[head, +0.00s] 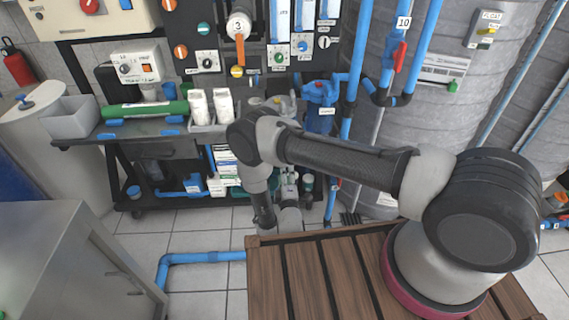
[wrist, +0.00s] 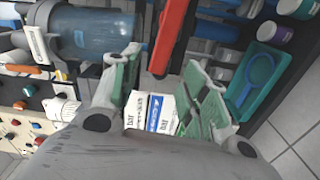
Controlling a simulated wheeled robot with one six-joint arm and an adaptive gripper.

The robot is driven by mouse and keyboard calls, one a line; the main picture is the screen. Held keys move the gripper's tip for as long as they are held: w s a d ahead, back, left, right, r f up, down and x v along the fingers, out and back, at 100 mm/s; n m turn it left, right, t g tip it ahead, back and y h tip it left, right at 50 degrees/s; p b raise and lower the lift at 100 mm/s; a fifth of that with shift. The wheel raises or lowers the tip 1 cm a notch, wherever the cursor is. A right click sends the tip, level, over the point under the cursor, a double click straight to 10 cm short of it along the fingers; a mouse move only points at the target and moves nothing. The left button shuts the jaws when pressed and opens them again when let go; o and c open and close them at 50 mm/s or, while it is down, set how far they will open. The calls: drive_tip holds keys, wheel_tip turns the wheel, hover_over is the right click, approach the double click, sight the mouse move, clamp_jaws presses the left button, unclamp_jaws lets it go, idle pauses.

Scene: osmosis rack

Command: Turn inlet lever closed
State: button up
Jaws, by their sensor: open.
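In the wrist view, a long red lever (wrist: 172,35) runs down from the top edge, and its lower end lies between my fingertips in the picture. My gripper (wrist: 162,64) is open, with green-padded fingers on either side of that end. I see no finger touching the lever, and its depth relative to the fingers is hard to judge. No label marks the inlet lever.
A clear blue filter housing (wrist: 95,35) is close to the left finger. White labelled boxes (wrist: 152,110) show between the fingers, and a teal tray (wrist: 262,80) is to the right. In the head view, another red lever (head: 399,57) is on the pipe marked 10. A wooden-slat top (head: 292,280) is in front.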

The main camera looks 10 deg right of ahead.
drive_tip(key=w, duration=0.7)
drive_tip(key=shift+w+d, duration=0.15)
drive_tip(key=shift+d, duration=0.05)
